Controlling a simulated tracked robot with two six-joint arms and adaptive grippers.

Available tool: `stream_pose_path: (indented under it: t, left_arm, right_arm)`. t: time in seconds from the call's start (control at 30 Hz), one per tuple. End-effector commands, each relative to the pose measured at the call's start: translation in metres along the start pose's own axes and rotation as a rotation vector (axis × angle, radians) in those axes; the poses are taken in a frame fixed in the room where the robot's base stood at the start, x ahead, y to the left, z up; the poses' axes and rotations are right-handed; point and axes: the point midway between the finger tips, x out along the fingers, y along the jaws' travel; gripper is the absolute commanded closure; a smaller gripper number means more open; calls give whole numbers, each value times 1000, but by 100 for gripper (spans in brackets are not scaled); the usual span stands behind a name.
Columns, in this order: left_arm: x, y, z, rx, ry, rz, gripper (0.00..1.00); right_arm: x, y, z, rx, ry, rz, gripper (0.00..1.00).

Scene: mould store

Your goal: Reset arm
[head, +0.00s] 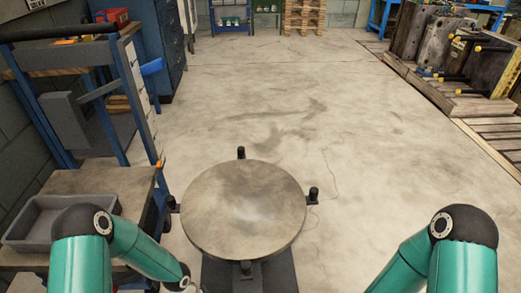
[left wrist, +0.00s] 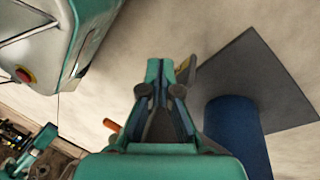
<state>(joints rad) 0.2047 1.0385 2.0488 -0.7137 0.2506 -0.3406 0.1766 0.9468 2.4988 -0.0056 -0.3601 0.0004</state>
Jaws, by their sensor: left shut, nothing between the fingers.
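My left gripper (left wrist: 168,76) shows in the left wrist view with its two fingers shut and nothing between them. It points down past a blue cylinder (left wrist: 234,130), which stands by a dark square plate (left wrist: 252,82) on the floor. In the head view my left arm comes in at the bottom left and bends down toward the middle; its gripper is cut off by the lower edge. My right arm comes in at the bottom right, and its gripper is out of view.
A round-topped stand (head: 244,208) with black posts stands front centre, between my arms. A grey tray (head: 42,216) sits on the workbench (head: 132,186) at left. A blue cabinet (head: 152,42) is behind. Heavy moulds (head: 428,46) on pallets line the right. The middle floor is clear.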

Motion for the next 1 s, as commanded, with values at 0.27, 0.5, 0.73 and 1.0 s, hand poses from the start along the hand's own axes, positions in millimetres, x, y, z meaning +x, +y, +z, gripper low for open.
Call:
stream_pose_path:
  t: [0.27,0.5,0.73,1.0]
  left_arm:
    - [-16,96,0,-610,156,114,100]
    - [-37,91,3,-1029,267,43,100]
    - [-89,106,0,-1019,262,46,100]
    - [-177,130,-6,-1017,262,46,100]
  right_arm:
    - [0,0,0,0,0,0,53]
    - [-16,-6,0,1,-1,0,53]
    - [-68,-24,0,0,0,0,53]
    - [-154,-55,1,0,0,0,53]
